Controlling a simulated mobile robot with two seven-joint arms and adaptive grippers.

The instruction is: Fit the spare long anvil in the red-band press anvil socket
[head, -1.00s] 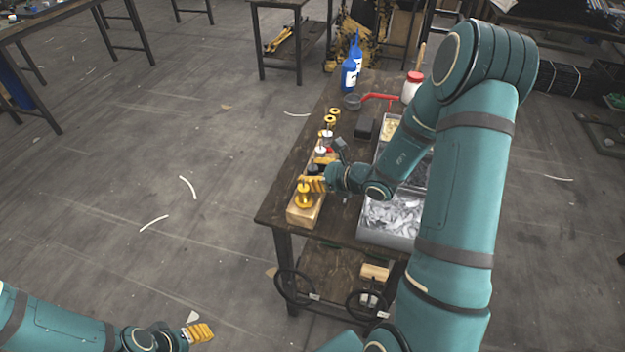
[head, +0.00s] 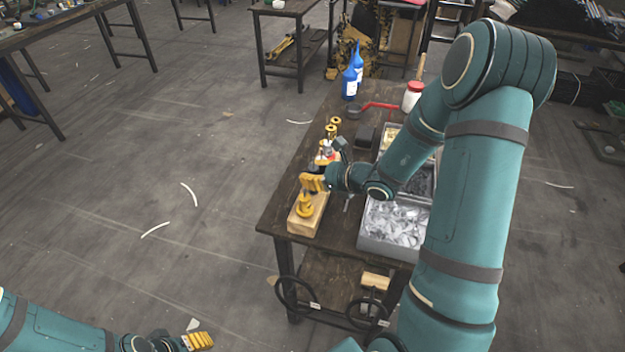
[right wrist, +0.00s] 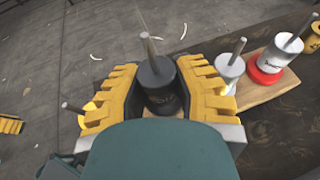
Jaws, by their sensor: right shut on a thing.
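My right gripper (head: 312,183) is over the left edge of the workbench. In the right wrist view its yellow ribbed fingers (right wrist: 160,98) are shut on a black cylinder (right wrist: 158,80) with a metal rod standing out of its top. Right of it stands a white cylinder with a red band (right wrist: 268,66) and a rod. I cannot make out its anvil socket, nor tell which piece is the spare long anvil. My left gripper (head: 200,341) is low at the bottom left, away from the bench; its finger gap is unclear.
A smaller white cylinder (right wrist: 230,68) stands between the fingers and the red-banded one. A wooden block (head: 307,218) with a yellow piece (head: 305,204) is at the bench's near corner. Grey bins (head: 392,240) stand right of it; blue bottles (head: 350,82) are farther back.

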